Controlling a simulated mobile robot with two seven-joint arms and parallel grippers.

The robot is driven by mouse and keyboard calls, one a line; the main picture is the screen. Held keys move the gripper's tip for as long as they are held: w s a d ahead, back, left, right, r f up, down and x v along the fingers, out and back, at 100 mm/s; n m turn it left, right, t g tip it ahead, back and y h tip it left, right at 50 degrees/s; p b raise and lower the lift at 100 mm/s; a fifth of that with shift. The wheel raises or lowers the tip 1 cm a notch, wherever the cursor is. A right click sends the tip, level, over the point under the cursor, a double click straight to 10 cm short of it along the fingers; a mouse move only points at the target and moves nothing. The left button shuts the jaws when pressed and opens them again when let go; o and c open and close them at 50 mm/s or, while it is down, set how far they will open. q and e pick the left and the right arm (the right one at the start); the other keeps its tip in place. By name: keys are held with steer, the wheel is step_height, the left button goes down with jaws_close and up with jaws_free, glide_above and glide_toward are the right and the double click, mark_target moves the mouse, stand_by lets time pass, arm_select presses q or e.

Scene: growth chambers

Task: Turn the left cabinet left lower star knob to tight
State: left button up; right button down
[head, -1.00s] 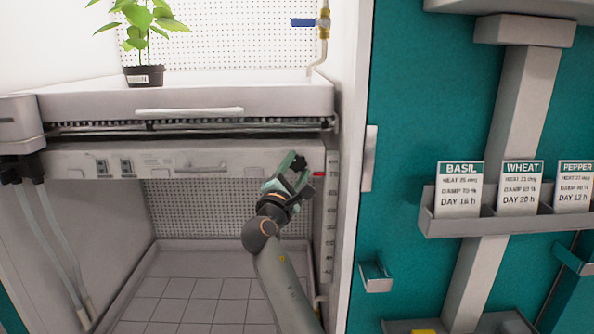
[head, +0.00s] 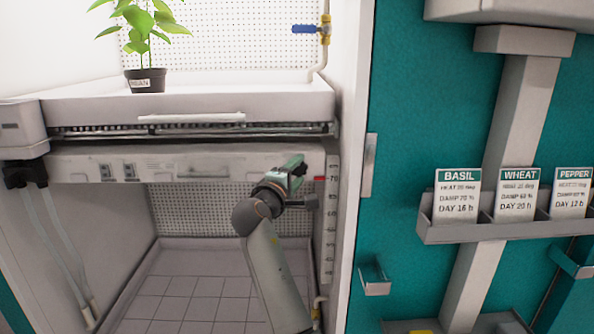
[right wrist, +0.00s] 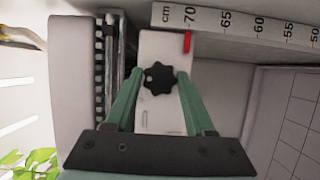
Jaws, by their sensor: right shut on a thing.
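The black star knob (right wrist: 158,78) sits on the pale end of the shelf's lower front beam. My right gripper (right wrist: 159,87) has its green fingers on either side of it, shut on it. In the head view my right gripper (head: 296,166) is at the right end of the beam, and the knob is mostly hidden behind the fingers. My left gripper is not in view.
A cm scale (head: 331,220) with a red marker (head: 319,178) runs down the cabinet wall close beside the gripper. Above is the shelf tray (head: 200,107) with a potted bean plant (head: 146,82). The space below the beam is empty. A teal panel (head: 410,100) stands right.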

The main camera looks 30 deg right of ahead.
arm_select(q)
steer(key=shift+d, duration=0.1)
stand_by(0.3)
arm_select(e)
steer(key=shift+c, duration=1.3)
jaws_free()
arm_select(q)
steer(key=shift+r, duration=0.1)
